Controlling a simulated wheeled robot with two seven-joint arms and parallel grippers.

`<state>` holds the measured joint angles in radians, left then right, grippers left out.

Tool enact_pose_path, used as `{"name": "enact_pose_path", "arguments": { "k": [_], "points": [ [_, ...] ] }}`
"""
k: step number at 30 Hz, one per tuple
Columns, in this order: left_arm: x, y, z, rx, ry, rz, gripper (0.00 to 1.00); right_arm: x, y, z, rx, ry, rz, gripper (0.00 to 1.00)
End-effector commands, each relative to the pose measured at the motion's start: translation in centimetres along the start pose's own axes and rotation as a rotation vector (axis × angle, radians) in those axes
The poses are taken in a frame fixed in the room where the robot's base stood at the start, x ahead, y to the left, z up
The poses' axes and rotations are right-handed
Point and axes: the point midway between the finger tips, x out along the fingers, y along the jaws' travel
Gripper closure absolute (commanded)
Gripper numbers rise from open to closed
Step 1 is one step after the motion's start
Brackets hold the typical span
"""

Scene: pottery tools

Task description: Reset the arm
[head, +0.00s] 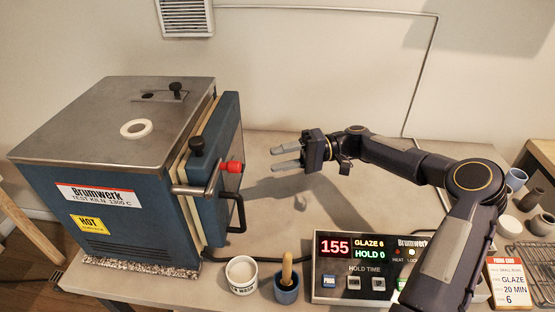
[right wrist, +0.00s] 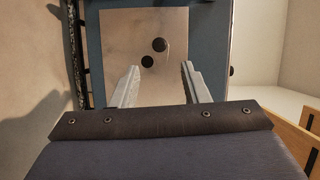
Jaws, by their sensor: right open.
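My right gripper (head: 287,156) is open and empty in the head view, raised above the table to the right of the kiln. My right arm reaches to it from the lower right. In the right wrist view the two fingers (right wrist: 160,86) are apart with nothing between them. My left gripper is not in view. The blue kiln (head: 120,200) stands at the left, with its door (head: 224,130) on the right side. The door looks closed or nearly so; I cannot tell which. The kiln's blue side and a metal panel (right wrist: 118,32) show beyond the fingers in the wrist view.
A controller box (head: 365,270) showing 155 stands at the front. A white cup (head: 242,275) and a blue pot (head: 286,290) with a wooden-handled tool sit left of it. Small pots (head: 510,225), a wire rack (head: 535,257) and a card (head: 505,280) are at the right.

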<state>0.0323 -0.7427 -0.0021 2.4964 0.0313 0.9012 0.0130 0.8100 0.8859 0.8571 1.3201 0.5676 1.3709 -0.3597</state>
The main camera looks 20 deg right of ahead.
Motion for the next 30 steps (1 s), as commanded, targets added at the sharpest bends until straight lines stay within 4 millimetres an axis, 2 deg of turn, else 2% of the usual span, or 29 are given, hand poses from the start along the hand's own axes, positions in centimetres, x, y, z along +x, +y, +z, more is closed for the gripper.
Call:
{"name": "enact_pose_path", "arguments": {
  "k": [8, 11, 13, 17, 20, 23, 30],
  "points": [
    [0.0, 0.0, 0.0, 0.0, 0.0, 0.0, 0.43, 0.2, -0.1, 0.1, 0.0, -0.004, 0.007, 0.59],
    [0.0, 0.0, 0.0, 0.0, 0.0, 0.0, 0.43, 1.2, -0.4, 1.0, 0.002, -0.027, 0.064, 0.59],
    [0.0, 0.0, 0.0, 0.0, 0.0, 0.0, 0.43, 2.4, -0.6, 2.2, 0.005, -0.054, 0.152, 0.59],
    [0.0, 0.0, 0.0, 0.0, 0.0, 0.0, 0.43, 4.6, -0.9, 6.0, 0.008, -0.1, 0.388, 0.59],
    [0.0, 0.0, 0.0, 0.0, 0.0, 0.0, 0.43, 5.0, -0.8, 9.3, 0.005, -0.102, 0.576, 0.59],
    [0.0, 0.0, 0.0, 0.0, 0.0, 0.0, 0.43, 4.6, -0.8, 12.5, -0.007, -0.076, 0.745, 0.59],
    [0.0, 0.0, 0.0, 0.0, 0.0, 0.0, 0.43, 1.7, -1.3, 20.1, -0.063, 0.082, 1.044, 0.59]
  ]
}}
